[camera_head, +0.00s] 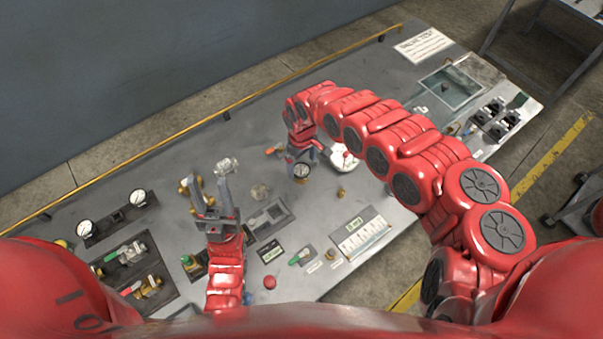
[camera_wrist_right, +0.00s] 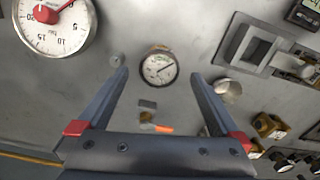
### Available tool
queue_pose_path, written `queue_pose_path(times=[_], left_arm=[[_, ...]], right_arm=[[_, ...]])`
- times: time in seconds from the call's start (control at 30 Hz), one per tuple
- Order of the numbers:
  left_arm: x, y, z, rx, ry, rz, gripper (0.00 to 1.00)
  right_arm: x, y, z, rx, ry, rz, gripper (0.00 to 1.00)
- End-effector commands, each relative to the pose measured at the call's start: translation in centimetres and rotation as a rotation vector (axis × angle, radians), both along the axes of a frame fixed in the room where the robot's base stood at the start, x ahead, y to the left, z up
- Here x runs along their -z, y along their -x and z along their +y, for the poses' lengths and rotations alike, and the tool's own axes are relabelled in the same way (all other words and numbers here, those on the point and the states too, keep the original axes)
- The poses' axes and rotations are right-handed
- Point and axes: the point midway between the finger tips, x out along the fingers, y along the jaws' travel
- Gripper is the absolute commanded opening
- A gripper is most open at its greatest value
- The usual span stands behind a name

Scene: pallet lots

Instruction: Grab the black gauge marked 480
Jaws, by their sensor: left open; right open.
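A small round gauge (camera_wrist_right: 159,68) with a white face and dark rim lies on the grey panel in the right wrist view. It also shows in the head view (camera_head: 301,171). Its marking is too small to read, so I cannot tell if it is the 480 one. My right gripper (camera_head: 303,154) is open and empty above it; in the wrist view the gauge appears between the fingertips, and I see no contact. My left gripper (camera_head: 209,180) is open over the panel's left part, near brass fittings (camera_head: 186,186); I see nothing held.
A large white dial with a red centre (camera_wrist_right: 52,24) lies close to the small gauge. Two more white-faced gauges (camera_head: 84,228) sit in a dark holder at the left. Valves, a grey block (camera_head: 268,218) and a labelled tray (camera_head: 362,236) crowd the front. A yellow rail runs along the back.

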Motion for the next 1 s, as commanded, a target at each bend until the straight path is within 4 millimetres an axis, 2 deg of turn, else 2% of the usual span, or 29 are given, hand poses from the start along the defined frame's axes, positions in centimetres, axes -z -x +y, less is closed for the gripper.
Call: queue_pose_path(times=[0.03,0.2,0.3,0.5,0.57,1.0], left_arm=[[1.5,0.0,0.0,0.000,0.000,0.000,0.47],[4.0,0.0,0.0,0.000,0.000,0.000,0.47],[4.4,0.0,0.0,0.000,0.000,0.000,0.47],[4.1,0.0,0.0,0.000,0.000,0.000,0.47],[4.1,0.0,0.0,0.000,0.000,0.000,0.47],[4.1,0.0,0.0,0.000,0.000,0.000,0.47]], right_arm=[[1.4,-0.1,0.2,0.000,-0.002,-0.001,1.00],[3.9,-0.3,0.4,0.000,-0.004,-0.001,1.00],[4.5,-0.3,0.3,0.000,-0.001,0.000,1.00],[4.2,-0.3,0.3,0.000,-0.001,0.000,1.00],[4.2,-0.3,0.3,0.000,-0.001,0.000,0.91],[4.2,-0.3,0.3,0.000,-0.001,0.001,0.12]])
